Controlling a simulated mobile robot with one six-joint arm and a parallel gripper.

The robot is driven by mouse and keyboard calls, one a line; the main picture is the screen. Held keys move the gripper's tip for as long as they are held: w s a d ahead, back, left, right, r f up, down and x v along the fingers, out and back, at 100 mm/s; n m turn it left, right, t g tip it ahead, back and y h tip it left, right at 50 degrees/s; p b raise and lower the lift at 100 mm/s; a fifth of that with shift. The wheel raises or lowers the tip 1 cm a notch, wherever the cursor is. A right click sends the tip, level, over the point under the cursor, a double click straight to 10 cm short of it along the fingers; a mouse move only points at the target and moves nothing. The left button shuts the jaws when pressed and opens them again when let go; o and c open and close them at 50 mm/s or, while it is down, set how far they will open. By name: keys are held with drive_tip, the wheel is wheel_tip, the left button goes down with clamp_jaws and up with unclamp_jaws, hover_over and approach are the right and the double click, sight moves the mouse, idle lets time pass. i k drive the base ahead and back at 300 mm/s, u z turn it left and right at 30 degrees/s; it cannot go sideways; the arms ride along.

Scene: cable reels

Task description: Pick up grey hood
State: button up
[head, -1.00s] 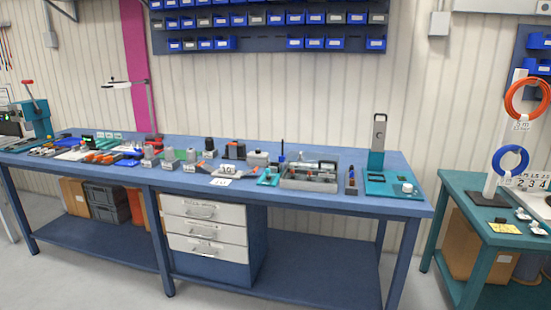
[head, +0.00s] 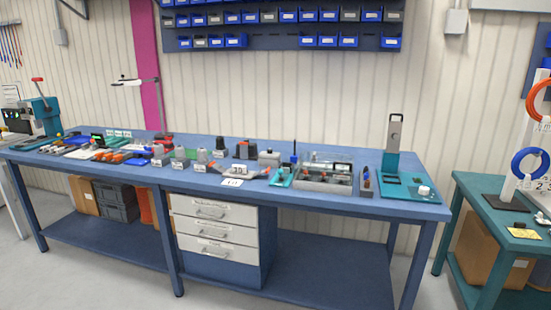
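Several small grey hood-like pieces stand upright in a row near the middle of the blue workbench (head: 330,202). One grey piece (head: 202,157) stands at the right of the front row, with a white label in front of it. Another grey piece (head: 158,152) stands at the left of that row. A darker grey piece (head: 219,144) stands behind them. They are too small here to tell which one is the grey hood. My gripper is not in view.
An open grey tray (head: 324,187) of parts and a teal stand (head: 391,163) are on the right of the bench. A lamp (head: 137,81) rises behind its left part. A teal table (head: 485,215) stands at right. Grey floor lies in front.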

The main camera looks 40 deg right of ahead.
sight(267, 158)
drive_tip(key=u, duration=0.05)
drive_tip(key=i, duration=1)
drive_tip(key=z, duration=0.05)
